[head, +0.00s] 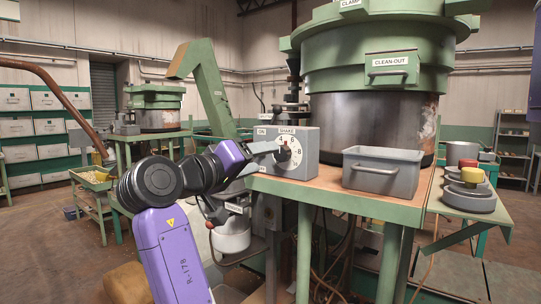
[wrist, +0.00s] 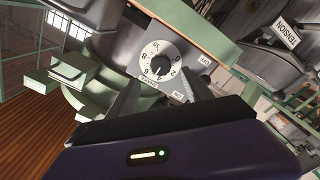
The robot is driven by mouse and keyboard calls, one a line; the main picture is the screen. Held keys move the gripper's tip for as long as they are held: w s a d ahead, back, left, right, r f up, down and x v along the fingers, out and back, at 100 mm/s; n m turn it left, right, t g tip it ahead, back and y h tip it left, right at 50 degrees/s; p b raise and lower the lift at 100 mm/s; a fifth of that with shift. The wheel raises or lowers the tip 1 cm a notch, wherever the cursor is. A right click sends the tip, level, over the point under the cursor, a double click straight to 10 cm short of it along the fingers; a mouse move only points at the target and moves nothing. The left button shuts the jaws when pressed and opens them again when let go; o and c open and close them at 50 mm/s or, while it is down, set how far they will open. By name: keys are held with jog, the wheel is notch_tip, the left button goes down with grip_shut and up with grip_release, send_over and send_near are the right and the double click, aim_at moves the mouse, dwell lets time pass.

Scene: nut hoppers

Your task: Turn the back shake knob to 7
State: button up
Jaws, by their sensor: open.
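A grey control box (head: 305,146) marked SHAKE carries a white numbered dial with a dark knob (head: 284,150) at its middle. In the wrist view the dial (wrist: 175,55) is seen turned around, with the dark knob (wrist: 157,67) at its centre. The knob's mark seems to face near 4, but it is too small to be sure. My gripper (head: 272,149) is in front of the dial and partly hides it. In the wrist view my gripper (wrist: 162,88) is open, its fingers spread either side of the dial's lower part. Contact with the knob cannot be told.
A grey bin (head: 382,178) stands on the wooden bench top right of the box, below the large hopper (head: 370,115). A smaller hopper (head: 157,112) stands far left.

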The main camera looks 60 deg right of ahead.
aim_at(280, 155)
jog(key=shift+s+d+p, duration=0.2)
jog(key=shift+d+p, duration=0.3)
jog(key=shift+d, duration=3.35)
jog(key=shift+f, duration=0.1)
grip_shut()
